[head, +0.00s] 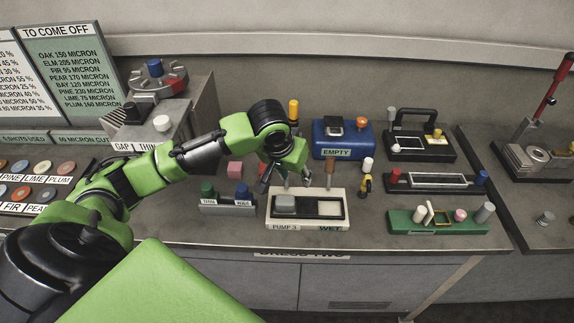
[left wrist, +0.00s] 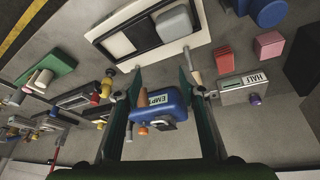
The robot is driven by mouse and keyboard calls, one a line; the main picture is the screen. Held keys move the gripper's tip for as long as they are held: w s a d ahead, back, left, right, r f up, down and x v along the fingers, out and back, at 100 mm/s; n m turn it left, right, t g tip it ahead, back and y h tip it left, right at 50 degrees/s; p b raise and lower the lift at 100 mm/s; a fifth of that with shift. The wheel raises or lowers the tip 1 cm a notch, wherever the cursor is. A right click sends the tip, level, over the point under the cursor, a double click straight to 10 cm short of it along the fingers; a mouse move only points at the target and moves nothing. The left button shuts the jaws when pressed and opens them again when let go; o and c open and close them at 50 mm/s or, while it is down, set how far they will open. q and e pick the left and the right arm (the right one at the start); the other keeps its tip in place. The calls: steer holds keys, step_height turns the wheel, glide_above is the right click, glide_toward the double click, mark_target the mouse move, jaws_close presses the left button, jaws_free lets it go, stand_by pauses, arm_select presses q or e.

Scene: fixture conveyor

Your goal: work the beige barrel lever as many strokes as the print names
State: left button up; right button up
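The cream pump box (head: 278,221) stands on the bench, its front labelled "PUMP 3" and "WET". It has a light grey block in its left recess and a bare pale recess at right. A brown upright handle (head: 330,173) stands at its back right. A paler post stands at its back left, by my gripper. In the left wrist view the box (left wrist: 108,42) is at the top, with a post near each fingertip. Which post is the beige lever I cannot tell. My left gripper (head: 285,177) is open above the box's back left, its fingers apart with nothing visibly held. My right gripper is not in view.
Behind stands a blue box (head: 331,136) labelled "EMPTY". At left are a small grey block with green and blue knobs (head: 228,206) and a pink block (head: 235,169). A green tray (head: 400,222) and dark fixtures (head: 428,183) fill the right. A "TO COME OFF" board (head: 68,75) stands at left.

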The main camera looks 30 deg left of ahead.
arm_select(q)
steer(key=w+a+r+n, duration=0.2)
steer(key=a+r+n, duration=0.1)
steer(key=a+r, duration=0.35)
steer(key=shift+y, duration=0.4)
steer(key=p+x, duration=0.2)
steer(key=x, duration=1.2)
steer(key=shift+w+f+p, duration=0.2)
steer(key=shift+f+p, duration=0.1)
steer(key=shift+p, duration=0.1)
jaws_close()
